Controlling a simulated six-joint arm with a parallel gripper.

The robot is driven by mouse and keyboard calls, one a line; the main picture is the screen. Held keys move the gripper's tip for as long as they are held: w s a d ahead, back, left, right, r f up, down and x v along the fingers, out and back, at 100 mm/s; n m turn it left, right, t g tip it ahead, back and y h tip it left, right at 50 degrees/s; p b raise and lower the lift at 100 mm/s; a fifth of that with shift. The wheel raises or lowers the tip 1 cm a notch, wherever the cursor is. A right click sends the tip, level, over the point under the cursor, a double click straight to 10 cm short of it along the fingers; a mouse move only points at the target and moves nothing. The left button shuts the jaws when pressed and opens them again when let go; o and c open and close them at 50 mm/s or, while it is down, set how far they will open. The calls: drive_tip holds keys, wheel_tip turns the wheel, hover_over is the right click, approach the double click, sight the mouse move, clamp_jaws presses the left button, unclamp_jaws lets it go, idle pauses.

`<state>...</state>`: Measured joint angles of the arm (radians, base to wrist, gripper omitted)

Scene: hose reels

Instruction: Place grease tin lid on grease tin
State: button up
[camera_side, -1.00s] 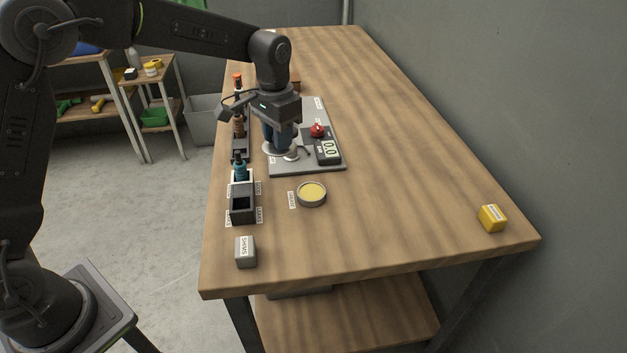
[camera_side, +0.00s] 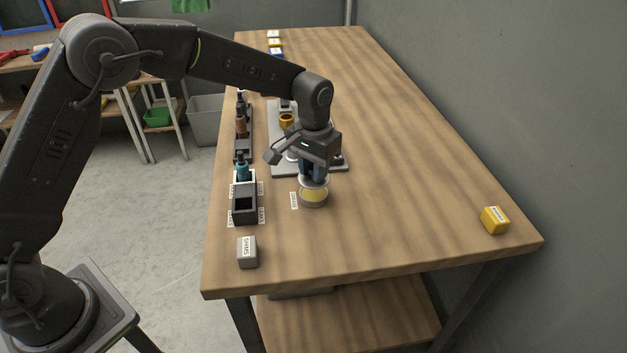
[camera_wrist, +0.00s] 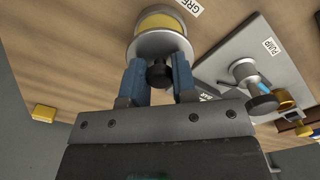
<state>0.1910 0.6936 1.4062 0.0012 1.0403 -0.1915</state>
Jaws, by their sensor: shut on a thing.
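The grease tin (camera_side: 314,198), a short round metal tin with yellow grease inside, stands on the bench beside its label. My gripper (camera_side: 313,179) is above the tin's far side, shut on the grease tin lid (camera_side: 322,183), a pale round disc. In the wrist view the blue fingers of my gripper (camera_wrist: 159,78) hold the dark knob of the lid (camera_wrist: 148,44). The lid covers part of the grease tin (camera_wrist: 160,20), and yellow grease shows past its edge. The lid appears slightly above the tin; I cannot tell if they touch.
A grey plate (camera_side: 283,168) with fittings lies behind the tin. A dark bin (camera_side: 244,208) and a row of bottles (camera_side: 242,168) stand to the left. A grey shims block (camera_side: 247,252) is near the front. A yellow block (camera_side: 495,220) is far right.

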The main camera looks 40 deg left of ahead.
drive_tip(key=shift+f, duration=1.85)
drive_tip(key=o, duration=0.9)
drive_tip(key=shift+f, duration=0.15)
